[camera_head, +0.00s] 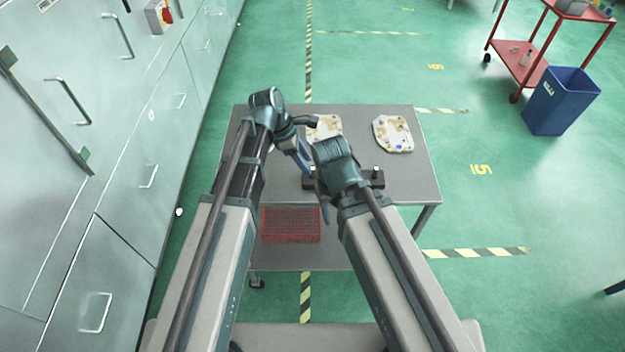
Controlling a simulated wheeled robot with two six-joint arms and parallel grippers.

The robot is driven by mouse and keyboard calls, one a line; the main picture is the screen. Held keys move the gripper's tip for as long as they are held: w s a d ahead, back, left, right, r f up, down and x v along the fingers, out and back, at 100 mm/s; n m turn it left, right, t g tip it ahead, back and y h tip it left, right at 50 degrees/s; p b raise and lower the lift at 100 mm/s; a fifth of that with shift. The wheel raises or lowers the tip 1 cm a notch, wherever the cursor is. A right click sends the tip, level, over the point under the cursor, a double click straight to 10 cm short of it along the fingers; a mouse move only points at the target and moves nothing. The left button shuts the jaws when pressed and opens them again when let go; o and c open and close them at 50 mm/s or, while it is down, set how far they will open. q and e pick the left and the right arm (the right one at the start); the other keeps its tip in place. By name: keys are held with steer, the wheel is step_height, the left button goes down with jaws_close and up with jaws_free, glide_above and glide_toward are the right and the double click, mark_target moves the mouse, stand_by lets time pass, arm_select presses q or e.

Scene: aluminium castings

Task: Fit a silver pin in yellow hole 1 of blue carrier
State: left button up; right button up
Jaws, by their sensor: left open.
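Two pale plates with yellowish and dark spots lie on the grey table: the left plate (324,126) is partly covered by my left wrist, and the right plate (393,134) lies clear. I cannot make out which is the blue carrier, or hole 1. A black holder (377,180) sits near the table's front edge, its middle hidden by my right wrist. Small silver pins (376,168) show at its two ends. My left gripper (303,160) is open, pointing down just above the holder's left end. My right gripper (325,208) is mostly hidden beneath its wrist.
The grey table (420,180) has free room at its right side. A red basket (290,224) sits on the shelf below. Grey cabinets (140,150) line the left. A blue bin (560,102) and a red cart (524,66) stand at the far right.

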mark_target(313, 168)
arm_select(q)
steer(key=b+x, duration=0.4)
steer(key=x, duration=0.1)
steer(key=shift+w+d+f+b, duration=0.1)
steer(key=shift+w+f+b, duration=0.05)
steer(key=shift+w+b, duration=0.25)
steer(key=shift+c, duration=0.2)
jaws_close()
